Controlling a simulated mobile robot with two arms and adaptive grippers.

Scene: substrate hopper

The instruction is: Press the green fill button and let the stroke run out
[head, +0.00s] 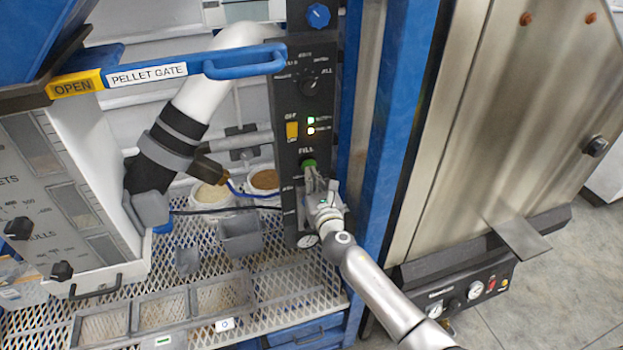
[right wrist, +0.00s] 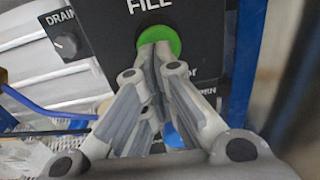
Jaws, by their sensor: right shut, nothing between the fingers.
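The green fill button (head: 308,163) sits on the black control panel (head: 289,212), under the FILL label. It also shows in the right wrist view (right wrist: 167,36) as a round green disc. My right gripper (head: 312,174) is shut and empty, its fingers pointing at the button. In the right wrist view the closed fingertips (right wrist: 153,48) cover the lower part of the button. They are at it or very close; I cannot tell whether it is pressed in. My left gripper is not in view.
A blue PELLET GATE handle (head: 240,64) crosses in front of the panel's upper left. A blue post (head: 388,130) stands just right of the panel. Tubs of material (head: 209,198) and a divided grey tray (head: 161,313) stand on the mesh shelf. A DRAIN knob (right wrist: 66,46) is left of the button.

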